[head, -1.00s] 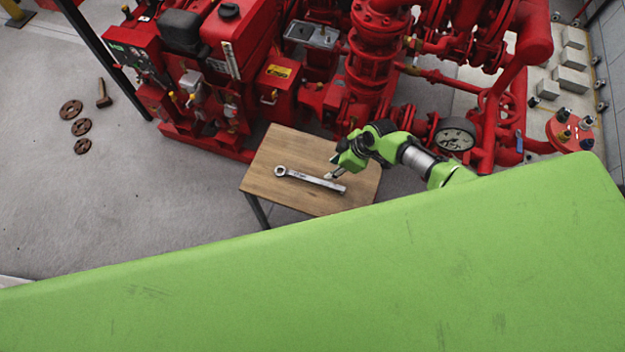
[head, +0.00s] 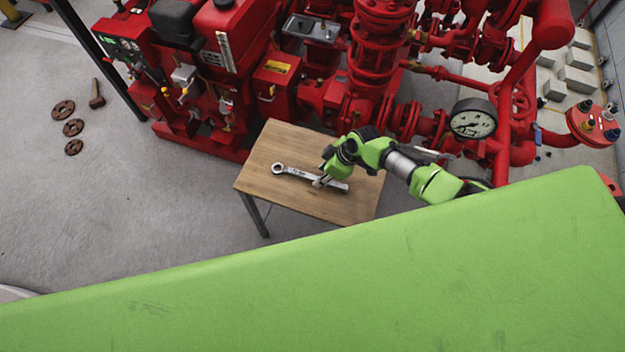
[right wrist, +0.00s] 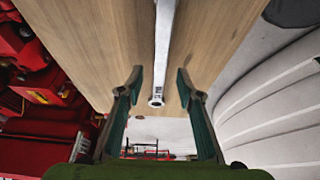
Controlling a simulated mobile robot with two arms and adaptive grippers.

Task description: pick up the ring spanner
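The ring spanner (head: 308,177) lies flat on a small wooden table (head: 275,148) in the head view, its larger ring end to the left. My right gripper (head: 320,183) is over its right part, close above it. In the right wrist view the spanner (right wrist: 164,50) runs down from the top edge, with its small ring end between the two fingers. The right gripper (right wrist: 155,90) is open there, with a gap on both sides of the spanner. Whether a finger touches the table (right wrist: 110,40) cannot be told. My left gripper is not in view.
Red pump machinery (head: 220,75) stands close behind the table, with pipes and a pressure gauge (head: 473,120) to the right.

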